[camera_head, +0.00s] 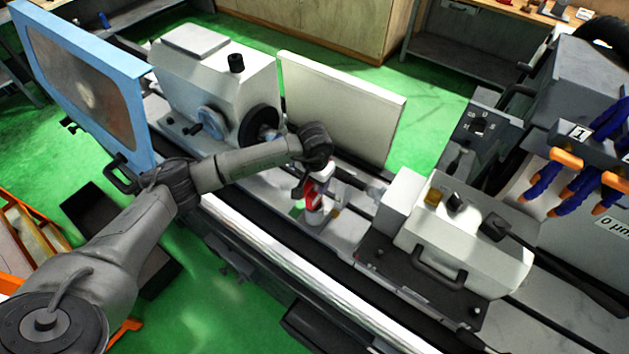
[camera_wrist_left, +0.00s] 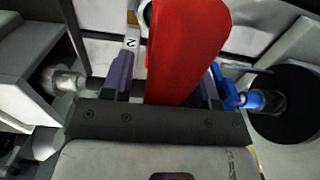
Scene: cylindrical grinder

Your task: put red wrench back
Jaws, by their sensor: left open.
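The red wrench (camera_head: 313,196) stands out as a red piece in the middle of the grinder bed, just below my left wrist. In the left wrist view the red wrench (camera_wrist_left: 187,45) is large and runs between the two fingers of my left gripper (camera_wrist_left: 168,78). The fingers are open on either side of it. In the head view my left gripper (camera_head: 312,186) is over the bed, partly hidden by its own wrist. My right gripper is not in view.
The headstock (camera_head: 262,122) stands left of the gripper and the tailstock block (camera_head: 465,230) to the right. A pale upright panel (camera_head: 340,105) is behind. In the left wrist view a blue part (camera_wrist_left: 254,100) is close to the right finger, and a label 2 (camera_wrist_left: 131,43) shows.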

